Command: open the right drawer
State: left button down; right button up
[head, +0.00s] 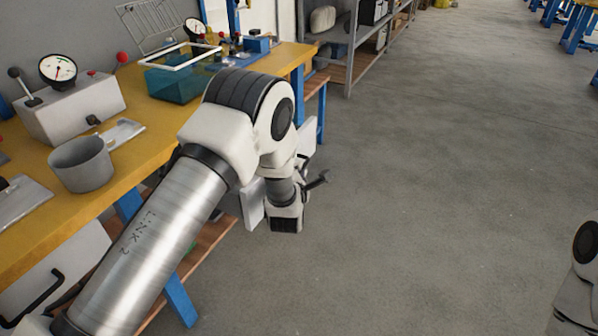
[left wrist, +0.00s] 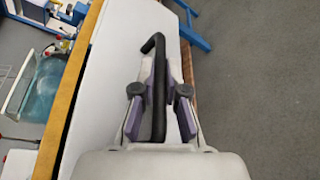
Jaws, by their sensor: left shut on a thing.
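The right drawer has a white front (left wrist: 112,60) under the yellow bench edge in the left wrist view, with a long black bar handle (left wrist: 158,58). My left gripper (left wrist: 160,92) has its purple-padded fingers on both sides of the handle and is shut on it. In the head view my left gripper (head: 287,198) is beside the bench, mostly behind my own arm. Parts of the white drawer front (head: 252,204) and the handle's end (head: 319,180) show around it. How far the drawer stands out is hidden. My right gripper is not in view.
The yellow bench (head: 150,140) bears a grey cup (head: 82,164), a gauge box (head: 72,108) and a teal bin (head: 178,84). Another white drawer front (head: 62,268) with a black handle is at lower left. Open floor (head: 430,190) lies to the right.

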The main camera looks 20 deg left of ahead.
pick_arm(q)
jog(key=c, duration=1.2)
grip_release()
jog(key=v, duration=1.2)
